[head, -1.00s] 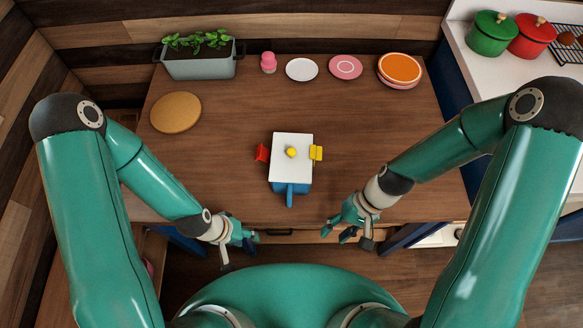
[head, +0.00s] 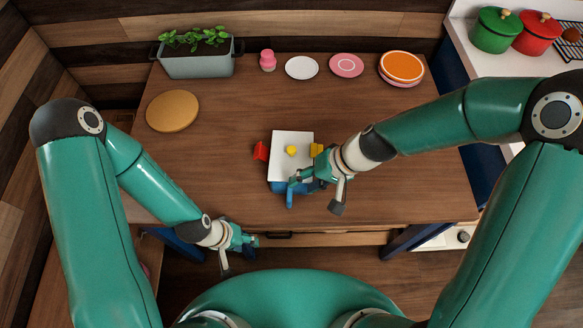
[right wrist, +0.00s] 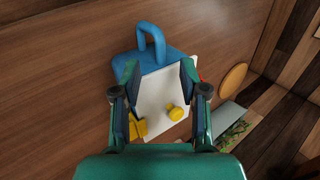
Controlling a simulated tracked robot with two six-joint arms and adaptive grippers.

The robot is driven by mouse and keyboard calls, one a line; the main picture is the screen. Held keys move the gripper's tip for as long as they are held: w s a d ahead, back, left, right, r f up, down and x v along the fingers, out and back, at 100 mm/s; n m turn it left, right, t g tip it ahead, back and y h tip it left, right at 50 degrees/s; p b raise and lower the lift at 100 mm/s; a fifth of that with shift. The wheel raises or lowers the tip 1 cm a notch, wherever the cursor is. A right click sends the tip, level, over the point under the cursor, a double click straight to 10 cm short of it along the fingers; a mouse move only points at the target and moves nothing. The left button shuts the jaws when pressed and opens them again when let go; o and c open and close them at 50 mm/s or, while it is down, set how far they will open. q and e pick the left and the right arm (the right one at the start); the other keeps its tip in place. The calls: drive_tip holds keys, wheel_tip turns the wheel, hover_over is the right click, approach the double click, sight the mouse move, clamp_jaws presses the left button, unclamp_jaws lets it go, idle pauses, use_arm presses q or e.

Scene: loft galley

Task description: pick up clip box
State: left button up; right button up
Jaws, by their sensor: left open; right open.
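The clip box has a white lid (head: 291,150) with a yellow knob (head: 291,150) on top, a red clip (head: 260,151) on its left and a yellow clip (head: 316,150) on its right. Its blue body and blue handle (head: 290,199) show at the near side. It also shows in the right wrist view, with the blue handle (right wrist: 152,42) beyond the lid (right wrist: 165,92). My right gripper (head: 312,188) is open over the box's near right part, its fingers framing the lid in the wrist view; contact cannot be told. My left gripper (head: 250,241) is open and empty at the table's front edge.
A planter (head: 196,60), a pink shaker-like item (head: 267,61), a white plate (head: 302,68), a pink plate (head: 346,66) and stacked orange-topped plates (head: 402,68) line the back. A round tan board (head: 172,111) lies at left. The table around the box is clear.

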sight(290, 189)
drive_tip(key=shift+w+b+x, duration=0.15)
drive_tip(key=shift+b+x, duration=0.1)
drive_tip(key=shift+x, duration=1.5)
drive_tip(key=shift+w+b+x, duration=0.15)
drive_tip(key=shift+b+x, duration=0.1)
drive_tip(key=shift+x, duration=1.5)
clamp_jaws()
